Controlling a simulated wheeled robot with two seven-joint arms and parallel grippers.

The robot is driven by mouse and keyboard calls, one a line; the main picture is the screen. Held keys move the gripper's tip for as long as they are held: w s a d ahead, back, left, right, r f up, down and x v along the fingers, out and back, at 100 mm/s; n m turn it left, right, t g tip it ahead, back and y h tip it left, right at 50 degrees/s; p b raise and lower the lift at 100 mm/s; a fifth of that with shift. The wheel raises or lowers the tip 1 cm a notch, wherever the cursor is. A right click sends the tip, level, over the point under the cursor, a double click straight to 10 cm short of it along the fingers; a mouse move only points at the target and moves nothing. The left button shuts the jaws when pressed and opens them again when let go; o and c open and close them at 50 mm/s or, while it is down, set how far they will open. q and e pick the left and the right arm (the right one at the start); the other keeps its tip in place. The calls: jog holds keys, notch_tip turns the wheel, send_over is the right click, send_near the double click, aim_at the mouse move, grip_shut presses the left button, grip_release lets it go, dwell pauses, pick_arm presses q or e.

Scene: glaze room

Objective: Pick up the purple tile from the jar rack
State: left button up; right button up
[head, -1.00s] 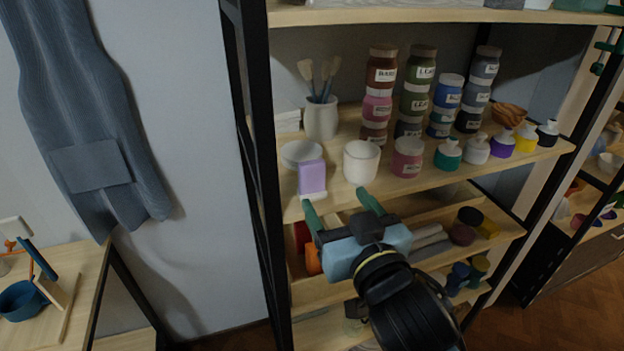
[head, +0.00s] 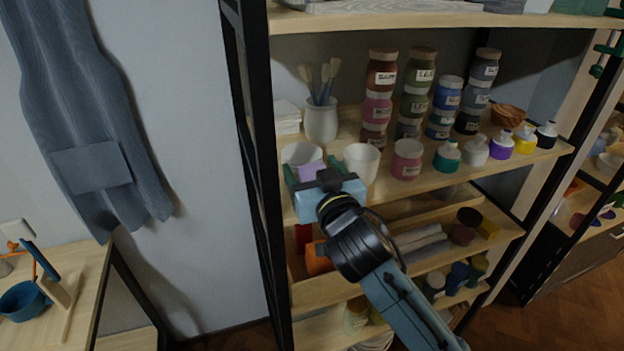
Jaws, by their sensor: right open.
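The purple tile (head: 312,171) stands on the jar rack shelf (head: 410,186), near its left front, in front of a white bowl (head: 299,153). Only its upper part shows; my right gripper hides the rest. My right gripper (head: 311,172) is raised to the shelf, its green fingers spread to either side of the tile. The fingers are open, and I cannot tell whether they touch the tile. My left gripper is not in view.
A white cup (head: 362,161) stands close to the right of the tile, with a pink jar (head: 407,159) beyond it. Behind are a brush pot (head: 321,122) and stacked jars. A black rack post (head: 262,150) rises at the left. A shelf with orange and red items lies below.

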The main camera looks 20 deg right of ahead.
jog(key=shift+w, duration=0.25)
jog(key=c, duration=1.1)
jog(key=shift+r, duration=0.1)
